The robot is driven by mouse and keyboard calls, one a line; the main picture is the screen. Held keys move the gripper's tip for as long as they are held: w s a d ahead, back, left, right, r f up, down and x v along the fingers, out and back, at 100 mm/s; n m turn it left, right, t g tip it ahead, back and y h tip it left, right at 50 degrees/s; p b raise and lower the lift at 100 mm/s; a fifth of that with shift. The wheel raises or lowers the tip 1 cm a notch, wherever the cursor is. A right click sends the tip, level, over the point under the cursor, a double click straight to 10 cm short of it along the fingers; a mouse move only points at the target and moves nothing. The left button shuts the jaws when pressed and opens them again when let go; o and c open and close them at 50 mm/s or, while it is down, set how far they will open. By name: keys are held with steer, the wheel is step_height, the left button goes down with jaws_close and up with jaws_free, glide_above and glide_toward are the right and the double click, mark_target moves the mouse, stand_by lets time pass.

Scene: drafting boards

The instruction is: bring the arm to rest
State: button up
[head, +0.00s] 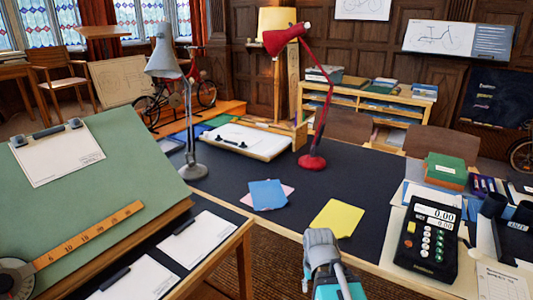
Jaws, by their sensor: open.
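Grey and teal parts of my own arm rise into the bottom middle of the head view, in front of the near edge of the dark-topped table (385,190). They show as a rounded grey joint above a teal cap, apart from the papers on the table. I make out no gripper fingers, and no object is seen held. The end of the arm is out of view or hidden behind these links.
A yellow sheet (337,218) and a blue one (268,194) lie beyond my arm. A calculator (429,240) stands right, a green drafting board (125,165) left. A red lamp (312,110) and grey lamp (188,120) rise behind.

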step_height(320, 180, up, 19)
steer(key=p, duration=1.7)
steer(key=shift+f, duration=0.2)
